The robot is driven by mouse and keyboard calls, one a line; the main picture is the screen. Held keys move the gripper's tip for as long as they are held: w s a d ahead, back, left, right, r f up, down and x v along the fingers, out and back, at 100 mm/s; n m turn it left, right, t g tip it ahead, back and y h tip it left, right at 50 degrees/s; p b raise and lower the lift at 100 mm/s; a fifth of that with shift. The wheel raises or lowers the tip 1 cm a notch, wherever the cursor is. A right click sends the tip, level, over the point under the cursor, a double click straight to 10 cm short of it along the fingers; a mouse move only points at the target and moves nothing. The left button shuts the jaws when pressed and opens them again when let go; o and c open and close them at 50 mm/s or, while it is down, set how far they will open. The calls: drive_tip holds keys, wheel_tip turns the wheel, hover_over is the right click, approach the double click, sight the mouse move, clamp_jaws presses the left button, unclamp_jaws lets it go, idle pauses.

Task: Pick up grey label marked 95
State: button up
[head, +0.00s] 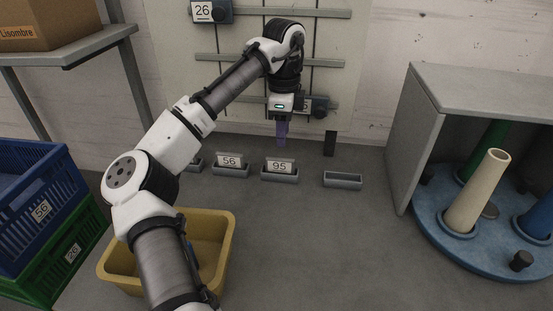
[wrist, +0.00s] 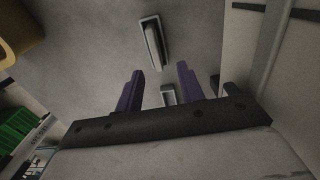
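The grey label marked 95 (head: 280,165) stands upright in a small grey holder (head: 279,177) on the worktop, in the middle of the head view. My gripper (head: 282,142) hangs pointing down above and slightly behind it, apart from it. In the wrist view my gripper (wrist: 160,70) has its two purple fingers spread with nothing between them. Beyond the fingertips a holder with a thin upright label (wrist: 152,42) lines up with the gap. Its number cannot be read there, but its place fits the 95.
Label 56 (head: 230,161) stands in a holder on the left. An empty holder (head: 343,180) is on the right. A dark post (head: 330,143) stands near the wall. A yellow bin (head: 228,240) is at front left; the winder housing (head: 420,150) is at right.

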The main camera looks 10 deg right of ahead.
sight(280, 159)
drive_tip(key=f, duration=0.4)
drive_tip(key=f+p, duration=0.1)
drive_tip(key=f, duration=0.2)
drive_tip(key=shift+s+a, duration=0.3)
drive_tip(key=shift+a, duration=0.05)
drive_tip(key=shift+c, duration=0.2)
clamp_jaws()
